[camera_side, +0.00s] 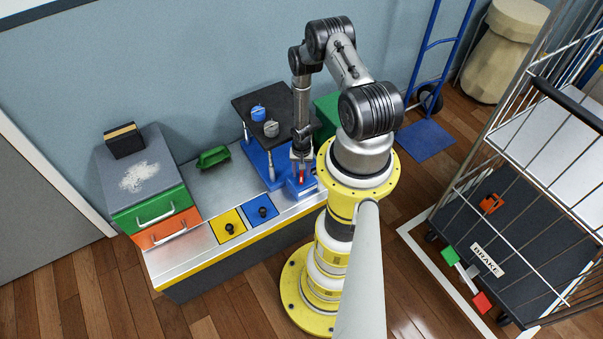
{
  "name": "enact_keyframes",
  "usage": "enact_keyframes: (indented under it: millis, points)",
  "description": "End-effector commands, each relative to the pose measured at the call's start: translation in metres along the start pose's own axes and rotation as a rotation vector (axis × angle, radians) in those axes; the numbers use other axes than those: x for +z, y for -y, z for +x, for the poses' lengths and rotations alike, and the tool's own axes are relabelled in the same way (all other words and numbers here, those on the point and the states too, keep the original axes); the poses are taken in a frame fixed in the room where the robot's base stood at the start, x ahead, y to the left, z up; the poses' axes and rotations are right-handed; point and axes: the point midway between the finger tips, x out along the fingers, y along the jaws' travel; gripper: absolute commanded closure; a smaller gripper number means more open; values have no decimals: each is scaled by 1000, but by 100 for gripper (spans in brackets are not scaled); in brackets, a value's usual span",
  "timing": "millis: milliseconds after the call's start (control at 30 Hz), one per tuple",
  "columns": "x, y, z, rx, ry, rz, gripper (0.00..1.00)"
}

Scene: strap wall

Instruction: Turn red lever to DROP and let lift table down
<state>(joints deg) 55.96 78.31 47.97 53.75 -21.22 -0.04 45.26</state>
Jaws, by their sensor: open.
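The red lever (301,176) is a small red piece at the front of the blue lift base, on the right part of the bench. My gripper (301,169) points down right at the lever, with its fingers open around or just above it; I cannot tell which. The lift table (270,99) is a dark plate standing raised on silver posts above its blue base (259,160). A blue knob-like piece (258,113) and a grey one (271,129) sit on the plate. The DROP marking cannot be made out, and my arm hides part of the lift's right side.
On the bench, a yellow panel (229,226) and a blue panel (260,209) carry black knobs. A green-and-orange drawer unit (150,205) stands at the left, a green piece (213,157) beside it. A wire cart (505,240) with a brake pedal stands on the right.

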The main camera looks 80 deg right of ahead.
Motion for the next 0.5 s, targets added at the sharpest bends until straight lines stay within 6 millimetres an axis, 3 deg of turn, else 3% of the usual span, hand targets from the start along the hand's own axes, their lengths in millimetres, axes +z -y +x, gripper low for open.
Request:
enact_keyframes:
  millis: [467,500]
  points:
    - [0,0,10,0,0,-1,50]
    - [0,0,10,0,0,-1,54]
